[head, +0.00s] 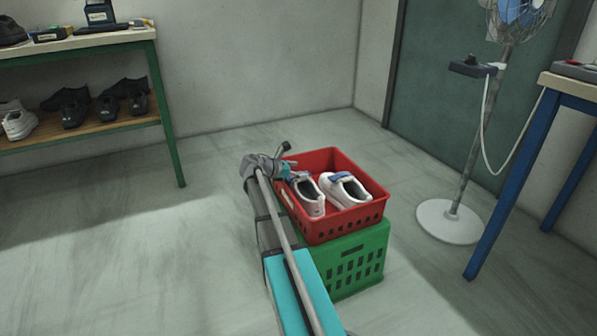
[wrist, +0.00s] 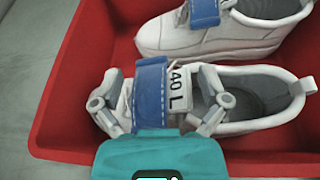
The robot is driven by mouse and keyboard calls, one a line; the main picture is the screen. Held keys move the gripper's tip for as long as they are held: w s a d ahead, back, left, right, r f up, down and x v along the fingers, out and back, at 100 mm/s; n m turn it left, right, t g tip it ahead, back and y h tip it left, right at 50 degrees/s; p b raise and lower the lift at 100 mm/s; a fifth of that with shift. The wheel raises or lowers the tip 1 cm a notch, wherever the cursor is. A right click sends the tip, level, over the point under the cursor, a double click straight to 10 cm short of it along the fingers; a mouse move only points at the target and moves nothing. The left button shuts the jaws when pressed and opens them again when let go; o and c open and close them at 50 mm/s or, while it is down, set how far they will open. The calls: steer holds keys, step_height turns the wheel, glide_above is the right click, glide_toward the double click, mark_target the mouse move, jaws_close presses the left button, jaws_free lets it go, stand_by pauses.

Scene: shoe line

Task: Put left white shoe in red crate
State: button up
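The left white shoe (head: 309,197) has a blue strap and a tag reading "40 L"; it is in the red crate (head: 322,229). In the wrist view the left white shoe (wrist: 250,127) lies below the other white shoe, its opening to the right. My gripper (head: 287,170) is over the crate's left side at this shoe. In the wrist view my gripper (wrist: 163,112) is open, with one finger on each side of the blue strap. Whether the fingertips touch the shoe is hidden. A second white shoe (head: 346,190) with a blue strap stands beside it in the crate.
The red crate sits on a green crate (head: 356,264). A fan stand (head: 462,180) and a blue-legged table (head: 512,190) are to the right. A green-framed shelf (head: 168,115) with several shoes is at the left. Floor between shelf and crates is clear.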

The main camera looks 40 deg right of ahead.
stand_by(0.4)
steer(key=p+v, duration=0.4)
steer(key=v, duration=0.8)
stand_by(0.6)
steer(key=s+a+f+m+y, duration=0.4)
steer(key=s+a+m, duration=0.1)
steer(key=a, duration=0.6)
steer(key=s+a+f+m+t+y, duration=0.1)
steer(key=s+a+f+m+y, duration=0.3)
steer(key=s+a, duration=0.3)
steer(key=s+a+f+m+t+y, duration=0.1)
steer(key=s+a+f+m+y, duration=0.3)
steer(key=a, duration=1)
steer(key=s+m+y, duration=0.1)
steer(key=s+m, duration=0.1)
steer(key=shift+s+a+y, duration=0.3)
steer(key=shift+s+y, duration=0.1)
